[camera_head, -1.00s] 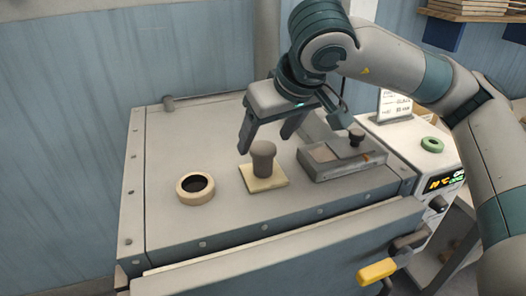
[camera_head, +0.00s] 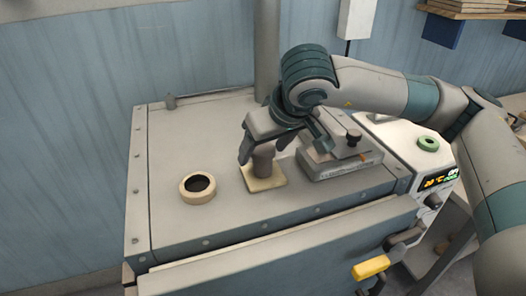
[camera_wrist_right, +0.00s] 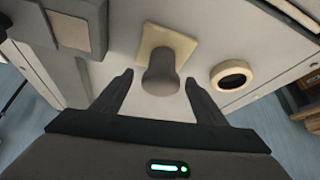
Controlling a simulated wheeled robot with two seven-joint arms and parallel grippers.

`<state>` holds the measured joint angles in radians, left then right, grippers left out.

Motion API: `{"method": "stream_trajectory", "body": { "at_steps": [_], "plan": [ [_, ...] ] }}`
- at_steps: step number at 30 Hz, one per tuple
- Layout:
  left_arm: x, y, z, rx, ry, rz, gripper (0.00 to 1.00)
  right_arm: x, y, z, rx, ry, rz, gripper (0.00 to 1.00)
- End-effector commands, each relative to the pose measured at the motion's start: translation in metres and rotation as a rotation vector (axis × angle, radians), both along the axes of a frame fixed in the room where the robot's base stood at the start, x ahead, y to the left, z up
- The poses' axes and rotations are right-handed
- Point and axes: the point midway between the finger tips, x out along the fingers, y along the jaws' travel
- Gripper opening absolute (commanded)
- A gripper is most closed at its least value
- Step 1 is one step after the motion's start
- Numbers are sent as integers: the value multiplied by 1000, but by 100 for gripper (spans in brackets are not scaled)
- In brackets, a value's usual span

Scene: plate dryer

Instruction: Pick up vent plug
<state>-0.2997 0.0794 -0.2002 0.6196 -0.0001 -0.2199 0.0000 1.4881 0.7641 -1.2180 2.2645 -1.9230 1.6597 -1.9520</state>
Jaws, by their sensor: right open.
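The grey-brown vent plug (camera_head: 263,163) stands upright on a pale square pad (camera_head: 266,184) on top of the dryer. It also shows in the right wrist view (camera_wrist_right: 161,75). My right gripper (camera_head: 261,158) is above and around the plug, with its fingers apart. In the right wrist view the open fingers (camera_wrist_right: 157,85) lie to either side of the plug, with gaps between them and it. The round vent hole with a tan rim (camera_head: 183,194) is to the left of the pad. My left gripper is not in view.
A grey box with a black knob (camera_head: 340,160) sits right of the plug on the dryer top (camera_head: 215,135). A control unit (camera_head: 441,186) with a green ring (camera_head: 428,144) stands at the right. A yellow handle (camera_head: 371,267) is at the front. The left top is clear.

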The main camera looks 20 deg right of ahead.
Motion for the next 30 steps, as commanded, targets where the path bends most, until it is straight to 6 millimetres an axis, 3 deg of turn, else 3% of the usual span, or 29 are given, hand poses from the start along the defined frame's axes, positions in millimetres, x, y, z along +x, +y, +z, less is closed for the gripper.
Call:
{"method": "stream_trajectory", "body": {
  "at_steps": [6,18,24,30],
  "plan": [
    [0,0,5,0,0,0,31,4,1,-9,0,0,1,66],
    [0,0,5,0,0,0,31,4,1,-9,0,-1,0,66],
    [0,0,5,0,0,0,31,4,1,-9,0,-1,0,19],
    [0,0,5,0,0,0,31,5,1,-8,0,-1,0,18]
  ]
}}
